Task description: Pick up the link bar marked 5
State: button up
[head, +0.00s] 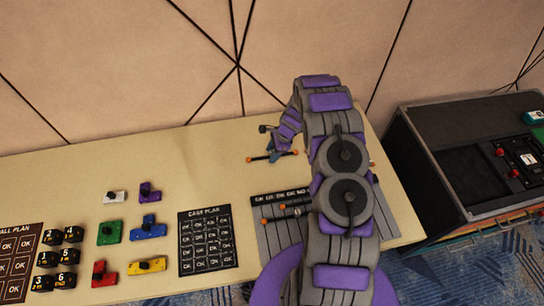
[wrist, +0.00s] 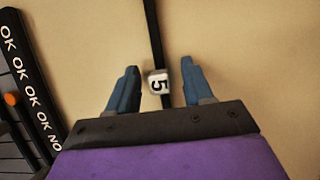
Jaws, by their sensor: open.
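The link bar marked 5 is a thin black bar with a white tag reading 5 (wrist: 158,83), seen in the wrist view. It lies on the beige table, and its tag shows between the two blue fingers of my gripper (wrist: 157,88). The fingers are open, one on each side, with gaps to the tag. In the head view my gripper (head: 272,153) is low over the table's back part, beside a dark bar with orange ends (head: 258,158). My arm hides part of the table there.
A rack panel with bars and OK labels (head: 275,215) lies in front; its edge shows in the wrist view (wrist: 30,85). A cage plan card (head: 207,240), coloured blocks (head: 148,227) and numbered black blocks (head: 68,256) lie left. A dark case (head: 470,160) stands right. The wall is close behind.

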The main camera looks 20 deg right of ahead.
jog(key=shift+d, duration=0.1)
jog(key=shift+c, duration=0.6)
grip_shut()
jog(key=shift+r, duration=0.1)
